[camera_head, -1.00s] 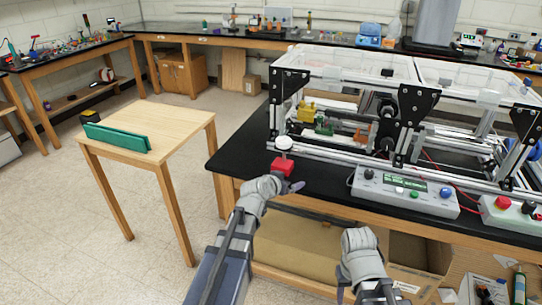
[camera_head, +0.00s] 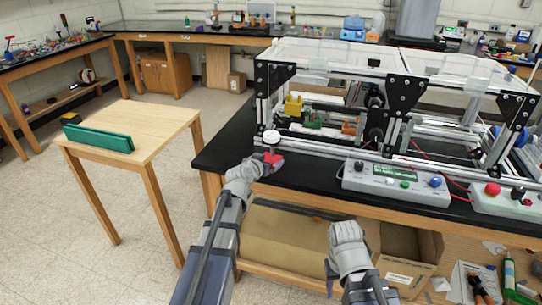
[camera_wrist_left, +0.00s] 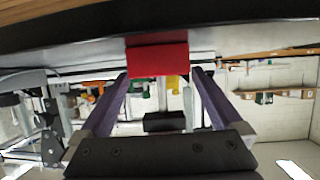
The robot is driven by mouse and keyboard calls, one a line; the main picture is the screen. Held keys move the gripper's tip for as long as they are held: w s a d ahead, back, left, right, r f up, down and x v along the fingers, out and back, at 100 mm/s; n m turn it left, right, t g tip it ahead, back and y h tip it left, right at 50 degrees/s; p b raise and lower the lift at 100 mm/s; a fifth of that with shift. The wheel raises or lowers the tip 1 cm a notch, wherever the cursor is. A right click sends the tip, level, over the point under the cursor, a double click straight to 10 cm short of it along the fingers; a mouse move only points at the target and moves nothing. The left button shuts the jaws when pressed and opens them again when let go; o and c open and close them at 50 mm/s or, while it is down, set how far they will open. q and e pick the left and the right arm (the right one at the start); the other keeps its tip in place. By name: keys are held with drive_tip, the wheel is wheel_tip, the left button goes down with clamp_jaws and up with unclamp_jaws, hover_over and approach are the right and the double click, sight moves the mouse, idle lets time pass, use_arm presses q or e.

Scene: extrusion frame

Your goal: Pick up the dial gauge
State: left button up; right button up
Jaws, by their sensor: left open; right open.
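The dial gauge (camera_head: 271,137) stands near the left front edge of the black bench, with a round white face above a red base. My left gripper (camera_head: 267,168) is right at the red base, on its near side. In the left wrist view the red base (camera_wrist_left: 157,55) lies at the tips of the two spread fingers of my left gripper (camera_wrist_left: 160,76). I cannot tell whether the fingers touch it; the white face is not clear there. My right gripper (camera_head: 336,272) is open and empty, low in front of the bench, its fingers mostly hidden.
The extrusion frame (camera_head: 350,158) stands behind and right of the gauge. A grey control box (camera_head: 397,183) and a second box with a red button (camera_head: 503,200) sit along the front edge. A small wooden table (camera_head: 150,112) with a green holder (camera_head: 98,138) is at left.

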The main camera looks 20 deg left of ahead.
sight(271, 158)
use_arm(q)
drive_tip(key=b+x, duration=0.1)
drive_tip(key=x, duration=0.2)
drive_tip(key=shift+w, duration=0.25)
drive_tip(key=shift+s, duration=0.1)
drive_tip(key=shift+c, duration=0.6)
clamp_jaws()
